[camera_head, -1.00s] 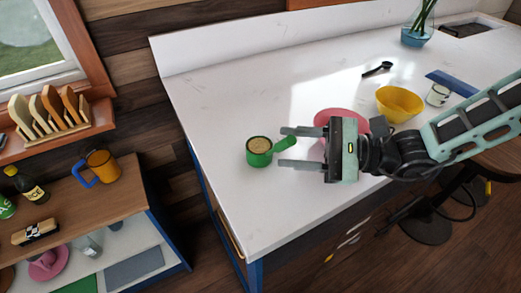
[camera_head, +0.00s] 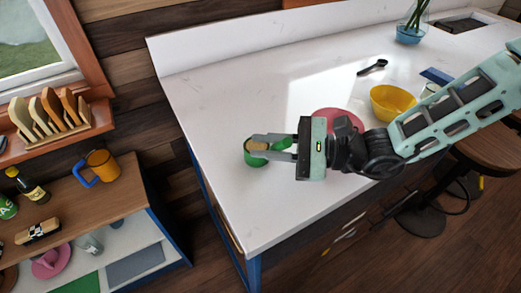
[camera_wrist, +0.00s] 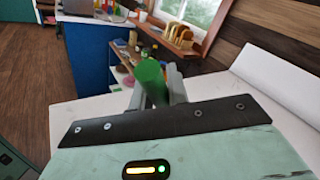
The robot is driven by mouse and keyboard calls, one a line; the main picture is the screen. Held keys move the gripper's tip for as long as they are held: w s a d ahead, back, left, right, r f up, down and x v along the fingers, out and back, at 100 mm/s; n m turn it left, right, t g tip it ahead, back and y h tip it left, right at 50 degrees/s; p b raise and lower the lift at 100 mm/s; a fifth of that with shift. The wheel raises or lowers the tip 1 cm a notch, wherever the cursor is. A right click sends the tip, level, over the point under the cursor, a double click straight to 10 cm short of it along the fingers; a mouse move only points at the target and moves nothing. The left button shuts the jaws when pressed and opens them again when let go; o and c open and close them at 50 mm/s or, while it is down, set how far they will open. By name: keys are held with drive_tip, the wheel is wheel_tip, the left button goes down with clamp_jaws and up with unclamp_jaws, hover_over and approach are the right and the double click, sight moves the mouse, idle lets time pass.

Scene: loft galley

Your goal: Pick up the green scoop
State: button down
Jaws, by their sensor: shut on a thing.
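The green scoop (camera_head: 254,160) is at the left end of the white counter, its round cup at the left with tan contents and its handle pointing right. My gripper (camera_head: 268,146) reaches it from the right, with its fingers along the handle and over part of the cup. In the wrist view the green handle (camera_wrist: 150,76) stands between the two fingers, and my gripper (camera_wrist: 156,84) is shut on it. The fingers hide part of the cup. I cannot tell whether the scoop touches the counter.
A pink plate (camera_head: 338,120) lies behind my gripper. A yellow bowl (camera_head: 392,103), a black spoon (camera_head: 372,67) and a blue vase (camera_head: 410,33) are farther back on the counter (camera_head: 225,105). A shelf with an orange mug (camera_head: 102,165) stands left, beyond a gap.

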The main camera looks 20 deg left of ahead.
drive_tip(key=shift+r, duration=0.1)
wheel_tip(320, 180, up, 10)
drive_tip(key=b, duration=0.2)
idle(0.7)
